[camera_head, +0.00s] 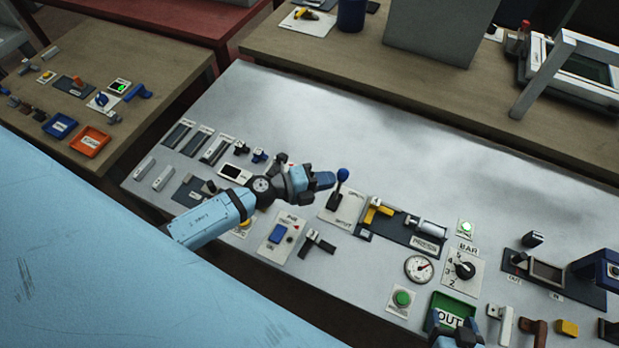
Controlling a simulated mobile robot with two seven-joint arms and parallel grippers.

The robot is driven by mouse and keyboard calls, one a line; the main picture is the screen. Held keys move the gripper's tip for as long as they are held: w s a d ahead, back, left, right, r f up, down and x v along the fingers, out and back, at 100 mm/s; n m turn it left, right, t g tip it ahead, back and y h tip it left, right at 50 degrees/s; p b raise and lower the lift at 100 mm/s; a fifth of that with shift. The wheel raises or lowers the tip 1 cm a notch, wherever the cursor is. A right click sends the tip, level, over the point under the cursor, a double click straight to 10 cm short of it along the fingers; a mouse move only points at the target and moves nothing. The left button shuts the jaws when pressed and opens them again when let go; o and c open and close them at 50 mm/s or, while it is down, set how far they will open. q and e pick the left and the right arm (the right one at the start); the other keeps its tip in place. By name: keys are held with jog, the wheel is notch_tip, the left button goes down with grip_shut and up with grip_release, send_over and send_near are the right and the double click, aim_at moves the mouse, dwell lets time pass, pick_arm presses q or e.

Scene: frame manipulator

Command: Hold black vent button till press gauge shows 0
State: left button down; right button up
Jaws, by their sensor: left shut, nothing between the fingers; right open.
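A round white gauge (419,268) with a red needle mark lies on the metal bench, right of centre; its reading is too small to tell. Beside it a black rotary knob (465,269) sits on a plate marked BAR. I cannot make out which part is the black vent button. My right gripper (455,325) is open at the bottom edge, partly cut off, by the green OUT tray (440,304).
A press fixture (428,230) with a yellow handle (373,208) stands between the lever and the gauge. A green button (402,298) sits below the gauge. Several switches and slots line the bench's left. The bench's far side (420,150) is clear.

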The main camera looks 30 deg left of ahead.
pick_arm(q)
jog(key=w+a+f+m+g+y+p, duration=0.1)
jog(key=w+a+f+m+g+y, duration=0.2)
jog(key=a+m, duration=0.5)
jog(key=w+m+g+y, duration=0.1)
jog(key=w+g, duration=0.1)
jog(key=w, duration=0.1)
jog(key=shift+a, duration=0.2)
pick_arm(e)
jog(key=shift+s+d+r, duration=0.15)
jog(key=shift+d+r, duration=0.1)
jog(key=shift+r, duration=0.3)
pick_arm(q)
jog(key=shift+f, duration=0.2)
pick_arm(e)
jog(key=shift+a, duration=0.1)
